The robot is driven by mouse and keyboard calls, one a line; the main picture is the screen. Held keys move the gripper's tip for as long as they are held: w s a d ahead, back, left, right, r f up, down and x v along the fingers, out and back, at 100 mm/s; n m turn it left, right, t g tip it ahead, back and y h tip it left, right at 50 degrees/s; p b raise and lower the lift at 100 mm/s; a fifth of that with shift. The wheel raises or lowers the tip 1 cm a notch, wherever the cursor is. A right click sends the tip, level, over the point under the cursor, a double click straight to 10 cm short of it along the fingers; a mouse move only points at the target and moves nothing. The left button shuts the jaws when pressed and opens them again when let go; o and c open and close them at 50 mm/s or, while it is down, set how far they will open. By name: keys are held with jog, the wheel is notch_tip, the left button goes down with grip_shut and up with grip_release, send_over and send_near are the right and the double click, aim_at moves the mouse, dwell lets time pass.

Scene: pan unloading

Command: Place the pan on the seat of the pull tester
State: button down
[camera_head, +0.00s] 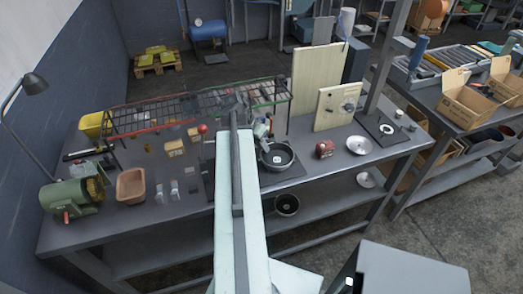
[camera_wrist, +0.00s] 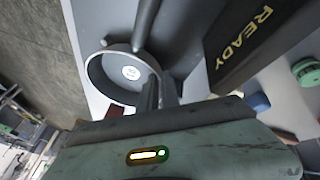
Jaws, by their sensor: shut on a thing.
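The pan (camera_head: 277,157) is a dark round vessel with a pale inside and a white mark on its floor. In the wrist view the pan (camera_wrist: 124,80) lies just beyond my gripper (camera_wrist: 160,94), which is shut at its near rim. The exact grip is partly hidden. In the head view my arm covers my gripper. The pan shows over a dark flat plate (camera_head: 291,176) on the bench; I cannot tell whether it touches. A dark rod (camera_wrist: 145,22) meets the pan's far rim in the wrist view. The pull tester and its seat cannot be told for certain.
A dark box marked READY (camera_wrist: 262,38) is close to the right of the pan in the wrist view. A wire rack (camera_head: 160,113) runs along the back left.

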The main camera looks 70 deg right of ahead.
jog(key=shift+r, duration=0.1)
jog(key=c, duration=1.6)
grip_release()
jog(key=p+v, duration=1.1)
jog(key=v, duration=0.1)
